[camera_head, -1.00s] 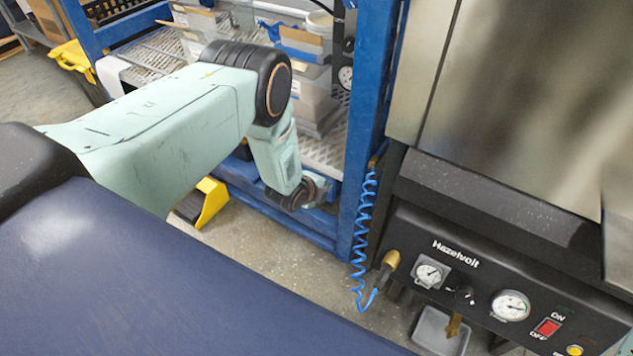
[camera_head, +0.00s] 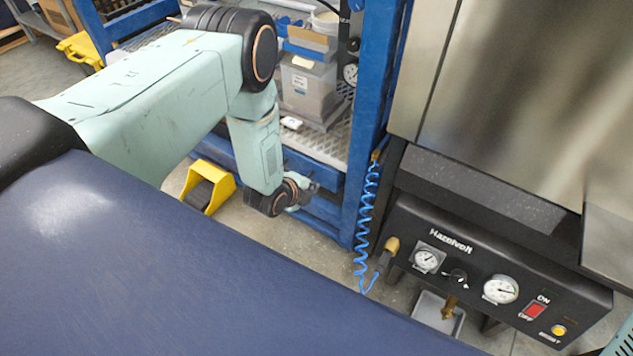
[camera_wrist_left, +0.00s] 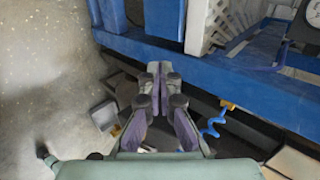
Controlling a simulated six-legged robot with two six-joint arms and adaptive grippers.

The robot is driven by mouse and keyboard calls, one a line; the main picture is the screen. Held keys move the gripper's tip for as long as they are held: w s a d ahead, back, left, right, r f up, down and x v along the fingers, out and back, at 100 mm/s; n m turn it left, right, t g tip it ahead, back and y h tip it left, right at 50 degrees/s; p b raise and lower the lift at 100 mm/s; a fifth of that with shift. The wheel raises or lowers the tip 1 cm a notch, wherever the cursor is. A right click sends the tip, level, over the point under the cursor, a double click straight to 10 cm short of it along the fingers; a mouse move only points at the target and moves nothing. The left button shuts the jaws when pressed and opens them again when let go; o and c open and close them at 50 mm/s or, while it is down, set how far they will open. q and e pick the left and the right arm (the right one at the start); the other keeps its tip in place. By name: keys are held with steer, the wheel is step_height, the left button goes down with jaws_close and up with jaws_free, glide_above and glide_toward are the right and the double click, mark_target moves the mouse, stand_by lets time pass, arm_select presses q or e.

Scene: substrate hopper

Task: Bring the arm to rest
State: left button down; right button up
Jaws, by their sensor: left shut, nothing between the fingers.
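My left arm (camera_head: 150,100) comes in from the left, bends at its black elbow joint and hangs down in front of the blue rack. My left gripper (camera_head: 306,189) is at the lower end of the arm, by the rack's lower blue beam, small and partly hidden by the wrist. In the left wrist view, the gripper (camera_wrist_left: 159,70) has its fingers together with nothing between them, and the blue beam (camera_wrist_left: 220,80) passes behind the tips. My right gripper does not show.
The blue rack post (camera_head: 372,110) carries a coiled blue hose (camera_head: 366,225). A black Hazelvolt control panel (camera_head: 470,265) with gauges stands at right. A clear bin (camera_head: 307,88) sits on the rack shelf. Bare floor (camera_head: 275,250) lies below the gripper.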

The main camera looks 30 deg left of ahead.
arm_select(q)
steer(key=shift+s+r, duration=0.25)
steer(key=shift+s, duration=0.05)
steer(key=s+d+f+n+g, duration=0.25)
steer(key=s+n+g, duration=0.25)
steer(key=s+n, duration=1.05)
steer(key=s+d+r+n+g, duration=0.1)
steer(key=s+r, duration=0.3)
steer(key=s, duration=0.5)
steer(key=s+d+r+n+g+p, duration=0.1)
steer(key=s+r+n+g, duration=0.2)
steer(key=s, duration=0.6)
steer(key=shift+d+r+y, duration=0.4)
steer(key=shift+r, duration=0.45)
